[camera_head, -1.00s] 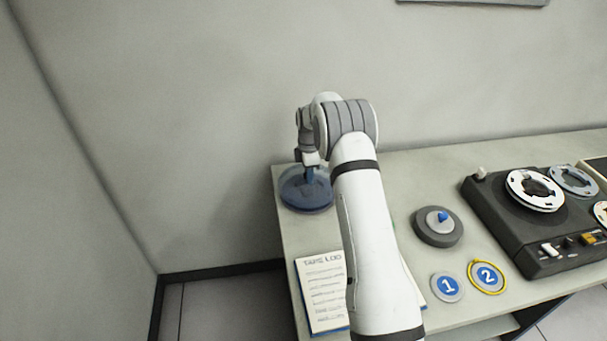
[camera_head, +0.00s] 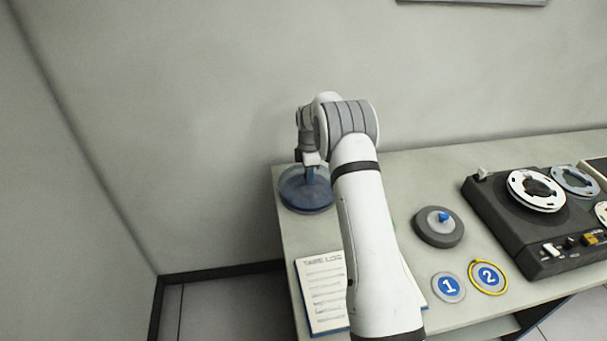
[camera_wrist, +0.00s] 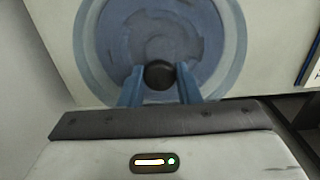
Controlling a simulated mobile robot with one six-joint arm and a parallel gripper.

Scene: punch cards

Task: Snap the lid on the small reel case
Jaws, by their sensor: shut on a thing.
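The small reel case (camera_head: 318,204) is a round blue case at the back left corner of the table. A clear round lid (camera_head: 290,178) lies on or just over it; I cannot tell whether it is fully seated. In the wrist view the lid (camera_wrist: 105,50) looks nearly concentric with the case. My gripper (camera_head: 311,176) points down over the middle of the lid. In the wrist view my gripper (camera_wrist: 160,78) is shut on the lid's dark round knob (camera_wrist: 160,74), one blue finger on each side. My arm hides part of the table right of the case.
A tape log sheet (camera_head: 322,290) lies in front of the case. A grey round hub with a blue knob (camera_head: 438,227), discs marked 1 (camera_head: 448,288) and 2 (camera_head: 488,277), and a tape deck (camera_head: 525,235) are to the right. The wall (camera_head: 200,120) is close behind the table.

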